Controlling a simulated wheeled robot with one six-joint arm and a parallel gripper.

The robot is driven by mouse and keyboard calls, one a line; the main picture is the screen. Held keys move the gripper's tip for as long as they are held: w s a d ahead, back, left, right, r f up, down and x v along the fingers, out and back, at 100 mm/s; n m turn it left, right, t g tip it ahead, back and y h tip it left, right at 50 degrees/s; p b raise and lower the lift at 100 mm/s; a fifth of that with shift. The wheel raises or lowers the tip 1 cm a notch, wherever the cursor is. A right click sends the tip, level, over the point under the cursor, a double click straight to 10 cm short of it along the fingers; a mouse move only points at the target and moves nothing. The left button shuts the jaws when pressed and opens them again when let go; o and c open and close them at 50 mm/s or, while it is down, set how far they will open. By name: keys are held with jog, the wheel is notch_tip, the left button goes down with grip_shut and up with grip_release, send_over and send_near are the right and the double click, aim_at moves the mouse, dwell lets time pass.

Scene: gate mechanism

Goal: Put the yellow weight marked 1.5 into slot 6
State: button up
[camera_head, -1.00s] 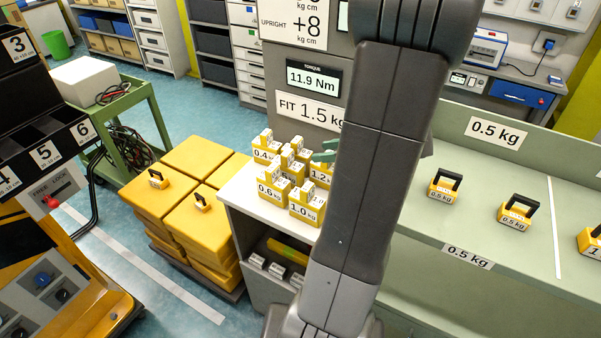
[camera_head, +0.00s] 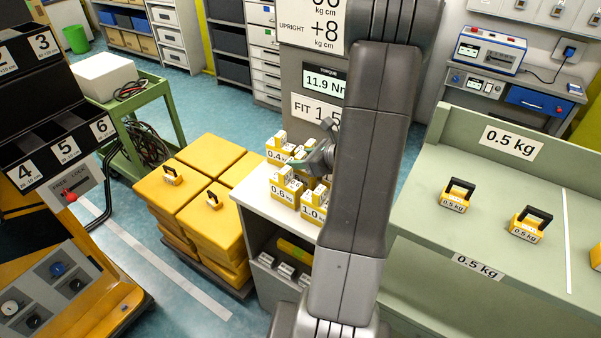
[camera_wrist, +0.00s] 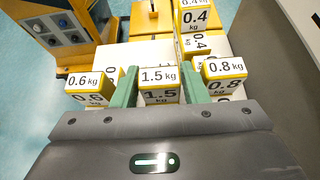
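The yellow weight marked 1.5 kg (camera_wrist: 160,84) stands in the middle of the wrist view, its labelled handle block facing me. My gripper (camera_wrist: 160,90) has one green finger on each side of this block. The fingers are very close to its sides, but I cannot tell whether they press on it. In the head view my gripper (camera_head: 318,155) is over the cluster of weights, and the 1.5 kg weight is hidden there. Slot 6 (camera_head: 101,127) is the right-hand compartment of the lower row in the black rack at the left.
Weights marked 0.6 kg (camera_wrist: 86,82) and 0.8 kg (camera_wrist: 224,68) flank the gripper closely; 0.4 kg weights (camera_wrist: 196,18) stand beyond. Yellow stacked blocks (camera_head: 180,185) and a green cart (camera_head: 150,100) lie between the weights and the rack. A green bench (camera_head: 480,255) is at the right.

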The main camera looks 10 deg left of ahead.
grip_shut()
jog(key=shift+w+r, duration=0.1)
dwell(1.3)
